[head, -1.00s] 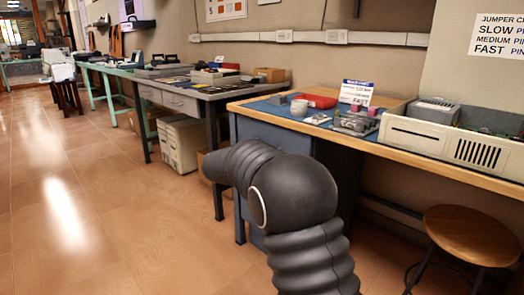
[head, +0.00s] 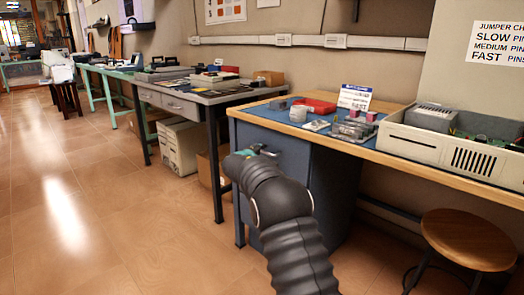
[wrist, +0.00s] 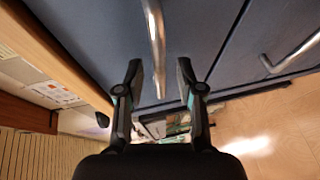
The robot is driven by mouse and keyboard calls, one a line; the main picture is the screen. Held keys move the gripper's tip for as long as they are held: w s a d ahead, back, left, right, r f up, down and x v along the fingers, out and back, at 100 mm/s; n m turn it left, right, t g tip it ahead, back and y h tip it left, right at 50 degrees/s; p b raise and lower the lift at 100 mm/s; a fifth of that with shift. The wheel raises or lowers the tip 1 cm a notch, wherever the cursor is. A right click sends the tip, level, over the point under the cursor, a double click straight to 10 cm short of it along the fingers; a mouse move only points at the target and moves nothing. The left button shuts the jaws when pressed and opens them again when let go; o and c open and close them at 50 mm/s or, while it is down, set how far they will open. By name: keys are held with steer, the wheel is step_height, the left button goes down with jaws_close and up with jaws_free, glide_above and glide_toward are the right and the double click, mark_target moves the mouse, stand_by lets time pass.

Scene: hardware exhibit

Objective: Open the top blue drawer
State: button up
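The top blue drawer (head: 290,147) is in the blue cabinet under the wooden-topped bench. It looks shut. In the wrist view the top drawer's front (wrist: 105,30) lies beside the wooden bench edge, with its metal bar handle (wrist: 155,35) running down the middle. My gripper (wrist: 160,82) is open, and the handle's near end lies in line with the gap between its two fingers. I cannot tell whether the fingers touch it. In the head view my gripper (head: 252,152) is small and partly hidden by my arm, close to the drawer front.
A second handle (wrist: 292,52) on a lower drawer is at the right of the wrist view. The wooden bench edge (head: 330,142) runs just above the drawer. A round stool (head: 467,238) stands at the right. The tiled floor (head: 120,220) to the left is clear.

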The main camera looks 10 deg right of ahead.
steer(key=shift+x, duration=0.8)
jaws_close()
steer(key=shift+a, duration=0.1)
